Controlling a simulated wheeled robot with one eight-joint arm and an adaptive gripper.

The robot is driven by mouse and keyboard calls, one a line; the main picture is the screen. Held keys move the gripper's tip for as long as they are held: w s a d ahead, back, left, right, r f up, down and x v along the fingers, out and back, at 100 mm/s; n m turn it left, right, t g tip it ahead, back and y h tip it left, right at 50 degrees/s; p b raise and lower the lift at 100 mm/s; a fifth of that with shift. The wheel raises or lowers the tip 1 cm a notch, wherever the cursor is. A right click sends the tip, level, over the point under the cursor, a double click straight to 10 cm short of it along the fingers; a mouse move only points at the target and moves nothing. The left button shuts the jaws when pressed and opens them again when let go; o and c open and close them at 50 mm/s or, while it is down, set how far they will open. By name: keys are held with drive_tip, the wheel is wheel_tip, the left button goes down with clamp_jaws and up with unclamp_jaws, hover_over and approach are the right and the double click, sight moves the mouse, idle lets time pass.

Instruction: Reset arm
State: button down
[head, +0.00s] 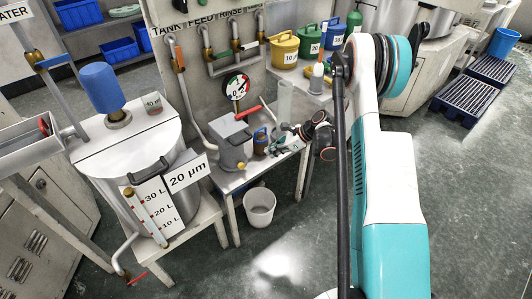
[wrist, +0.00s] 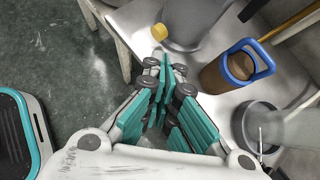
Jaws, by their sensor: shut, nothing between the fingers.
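My gripper (head: 279,148) is over the small metal bench (head: 232,184), beside the blue-handled brown jug (head: 260,145). In the wrist view my gripper (wrist: 166,72) has its teal finger pads together with nothing between them. The jug (wrist: 222,75) stands to the right of the fingertips there, apart from them in the picture. My arm reaches down from the right of the head view and hides part of the bench's surroundings.
A grey vessel (head: 230,146) with a yellow knob stands left of the jug. A round container (wrist: 247,128) is right of my gripper. A white bucket (head: 259,208) is on the floor below. A large tank (head: 135,150) stands left. Open floor (head: 290,255) lies in front.

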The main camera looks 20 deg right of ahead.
drive_tip(key=shift+d+r, duration=0.1)
drive_tip(key=shift+r, duration=0.05)
idle(0.4)
drive_tip(key=s+a+r+n+h, duration=0.2)
drive_tip(key=s+a+r+n, duration=0.15)
drive_tip(key=r, duration=0.55)
drive_tip(key=s+a+r+n+h, duration=0.1)
drive_tip(key=s+a+r+n, duration=0.2)
drive_tip(key=r, duration=0.7)
drive_tip(key=s+a+r+n+h, duration=0.15)
drive_tip(key=s+r+n, duration=0.3)
drive_tip(key=r, duration=0.45)
drive_tip(key=s+a+r+n+t+h, duration=0.1)
drive_tip(key=s+a+r+n+h, duration=0.1)
drive_tip(key=s+r+n, duration=0.55)
drive_tip(key=s+f+n, duration=0.1)
drive_tip(key=s+n, duration=0.2)
drive_tip(key=s, duration=0.4)
drive_tip(key=s+f+n+t+h, duration=0.1)
drive_tip(key=s+f+n, duration=0.1)
drive_tip(key=s, duration=0.5)
drive_tip(key=shift+s+a+n, duration=0.2)
drive_tip(key=shift+a+n, duration=0.25)
drive_tip(key=shift+f, duration=0.1)
